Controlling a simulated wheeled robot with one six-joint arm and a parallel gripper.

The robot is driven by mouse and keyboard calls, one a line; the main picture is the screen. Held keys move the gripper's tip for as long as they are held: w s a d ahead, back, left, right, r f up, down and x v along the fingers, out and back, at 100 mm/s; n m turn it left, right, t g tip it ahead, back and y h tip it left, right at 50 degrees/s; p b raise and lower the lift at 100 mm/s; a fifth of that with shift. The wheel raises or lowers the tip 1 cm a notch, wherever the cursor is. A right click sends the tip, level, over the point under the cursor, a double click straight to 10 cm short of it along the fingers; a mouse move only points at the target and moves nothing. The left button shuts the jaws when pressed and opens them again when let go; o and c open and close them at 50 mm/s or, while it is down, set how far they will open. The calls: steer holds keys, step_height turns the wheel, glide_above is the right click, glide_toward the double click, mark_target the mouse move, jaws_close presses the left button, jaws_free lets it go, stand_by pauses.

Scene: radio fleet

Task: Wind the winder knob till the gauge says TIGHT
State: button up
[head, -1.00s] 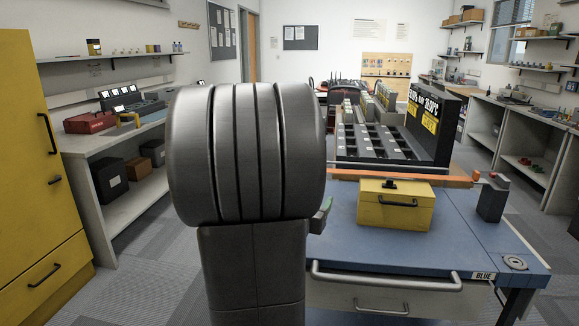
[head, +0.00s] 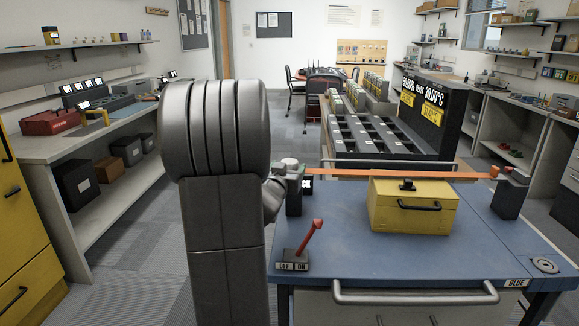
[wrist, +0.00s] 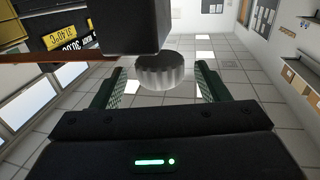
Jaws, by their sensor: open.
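The winder knob (wrist: 163,73) is a pale grey ribbed cylinder in the wrist view, under a dark block (wrist: 128,25). In the head view the knob (head: 289,162) sits on a dark post (head: 294,198) at the left end of an orange strap (head: 400,174). My gripper (wrist: 158,84) is open, with its green-padded fingers on either side of the knob and gaps showing between. In the head view my arm hides most of the gripper. A small white-faced display (head: 308,184) by the post may be the gauge; its text is too small to read.
A yellow box (head: 412,206) stands on the blue-topped bench (head: 345,255) under the strap. A red lever (head: 312,238) on an OFF/ON base stands near the left front. Another dark post (head: 507,199) holds the strap's right end.

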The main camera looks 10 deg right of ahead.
steer(key=shift+x, duration=1.45)
steer(key=shift+c, duration=0.5)
steer(key=c, duration=0.9)
steer(key=shift+r+m+h+p, duration=0.2)
steer(key=shift+m+h+p, duration=0.15)
steer(key=shift+p, duration=0.45)
